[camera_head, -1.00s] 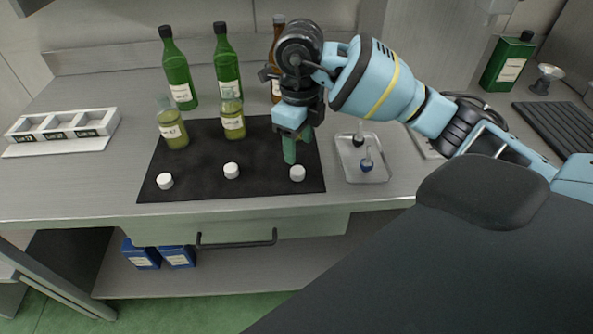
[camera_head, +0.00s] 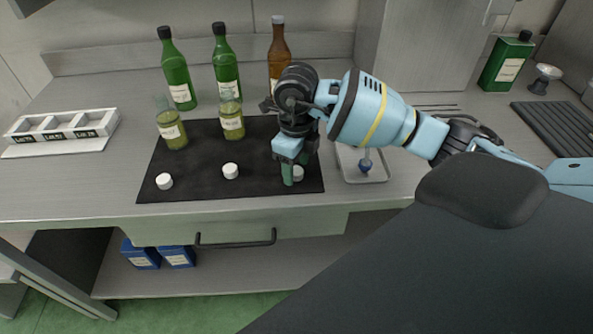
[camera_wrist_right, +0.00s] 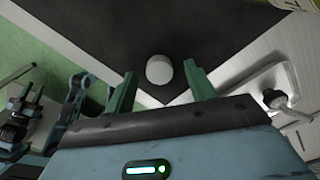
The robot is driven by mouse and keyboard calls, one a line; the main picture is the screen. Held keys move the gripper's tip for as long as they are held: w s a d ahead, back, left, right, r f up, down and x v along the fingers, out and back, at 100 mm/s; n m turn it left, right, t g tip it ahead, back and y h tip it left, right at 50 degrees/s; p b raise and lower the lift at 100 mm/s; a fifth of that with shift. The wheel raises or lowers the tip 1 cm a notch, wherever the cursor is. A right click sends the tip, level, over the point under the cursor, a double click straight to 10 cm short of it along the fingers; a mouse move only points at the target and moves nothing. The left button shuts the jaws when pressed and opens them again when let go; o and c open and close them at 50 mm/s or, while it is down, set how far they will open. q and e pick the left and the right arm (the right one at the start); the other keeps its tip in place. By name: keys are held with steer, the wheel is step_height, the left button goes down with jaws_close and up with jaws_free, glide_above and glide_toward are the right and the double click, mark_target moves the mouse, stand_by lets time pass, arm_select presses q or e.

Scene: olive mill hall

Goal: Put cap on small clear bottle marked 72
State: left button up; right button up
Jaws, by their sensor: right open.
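Three white caps lie on the black mat (camera_head: 200,182): a left cap (camera_head: 164,181), a middle cap (camera_head: 231,171) and a right cap (camera_head: 298,174). My right gripper (camera_head: 296,172) is open and low over the mat at the right cap. In the right wrist view this cap (camera_wrist_right: 159,69) shows between the green fingertips, with a gap on both sides. Two small clear bottles with greenish-yellow contents, a left one (camera_head: 172,131) and a right one (camera_head: 232,121), stand uncapped at the mat's back. Their label numbers are too small to read.
Green bottles (camera_head: 176,72) and a brown bottle (camera_head: 278,52) stand behind the mat. A metal tray (camera_head: 378,176) with a blue-tipped item is right of my gripper. A white rack (camera_head: 62,128) stands at the left. The mat's front-left part is mostly clear.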

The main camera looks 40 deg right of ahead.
mark_target(296, 172)
steer(key=shift+f, duration=0.3)
steer(key=c, duration=1)
steer(key=shift+r, duration=0.1)
steer(key=shift+r, duration=0.8)
steer(key=shift+s+a+r, duration=0.1)
steer(key=shift+r, duration=0.4)
steer(key=shift+s+a+r, duration=0.1)
steer(key=shift+r, duration=0.35)
steer(key=s+a, duration=0.3)
steer(key=s+a+r, duration=0.1)
steer(key=s+a, duration=0.6)
steer(key=s, duration=0.1)
steer(key=shift+a+r, duration=0.2)
steer(key=shift+a, duration=0.2)
